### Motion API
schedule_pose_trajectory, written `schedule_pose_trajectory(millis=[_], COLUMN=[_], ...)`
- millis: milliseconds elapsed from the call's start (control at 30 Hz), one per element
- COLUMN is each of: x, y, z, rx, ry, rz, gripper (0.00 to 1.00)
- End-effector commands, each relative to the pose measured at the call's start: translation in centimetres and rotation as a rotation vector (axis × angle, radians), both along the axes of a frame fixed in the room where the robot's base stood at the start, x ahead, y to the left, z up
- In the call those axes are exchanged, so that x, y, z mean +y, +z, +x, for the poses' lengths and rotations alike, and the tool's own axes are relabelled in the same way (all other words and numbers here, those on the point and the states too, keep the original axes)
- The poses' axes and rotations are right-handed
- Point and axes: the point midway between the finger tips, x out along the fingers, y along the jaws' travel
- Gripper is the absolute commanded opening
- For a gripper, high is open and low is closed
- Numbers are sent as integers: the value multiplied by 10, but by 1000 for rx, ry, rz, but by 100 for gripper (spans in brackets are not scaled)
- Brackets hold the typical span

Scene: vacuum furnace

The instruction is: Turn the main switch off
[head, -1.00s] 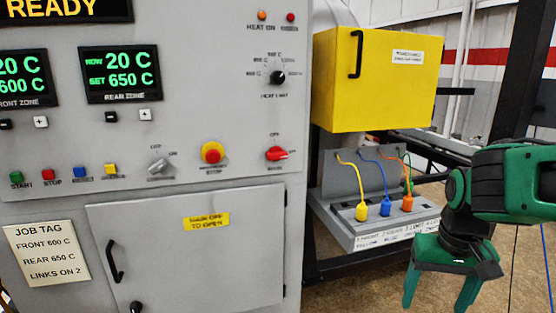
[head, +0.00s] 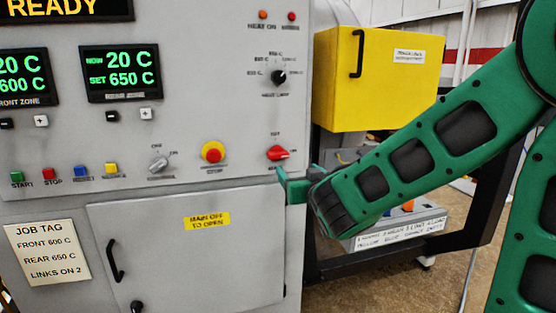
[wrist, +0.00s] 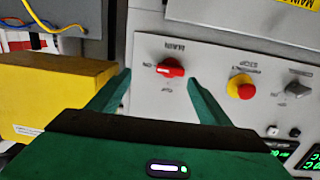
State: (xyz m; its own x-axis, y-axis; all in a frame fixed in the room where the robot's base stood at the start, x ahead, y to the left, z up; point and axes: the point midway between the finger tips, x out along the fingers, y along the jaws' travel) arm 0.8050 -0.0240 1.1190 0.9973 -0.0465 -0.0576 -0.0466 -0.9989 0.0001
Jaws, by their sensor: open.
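The main switch (head: 278,153) is a red rotary knob on the right edge of the grey panel, with its handle lying about level. In the wrist view the main switch (wrist: 171,68) appears upside down, pointing along the ON side; OFF is marked a quarter turn away. My gripper (head: 287,184) is close to the panel's right edge, just below the switch. In the wrist view my gripper (wrist: 158,78) has its fingers spread, with the knob seen between and beyond the tips. It holds nothing, and I see no contact with the knob.
A red-and-yellow stop button (head: 212,152) and a grey selector (head: 158,162) sit left of the switch. A yellow box (head: 375,80) juts out at the right. My arm partly hides the cable tray (head: 425,222) below it.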

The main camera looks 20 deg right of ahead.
Motion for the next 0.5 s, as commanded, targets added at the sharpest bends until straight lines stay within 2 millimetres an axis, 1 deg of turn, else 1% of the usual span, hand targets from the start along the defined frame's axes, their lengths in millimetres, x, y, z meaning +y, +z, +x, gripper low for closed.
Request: schedule_pose_trajectory(millis=[33,100,267,367,500], x=[10,18,21,20,19], y=[3,7,10,10,9], z=[1,3,14,29,54], rx=[-22,-45,-58,-58,-57], ry=[22,41,49,46,45], rz=[-2,-1,-1,-1,0], gripper=[72,72,72,72,72])
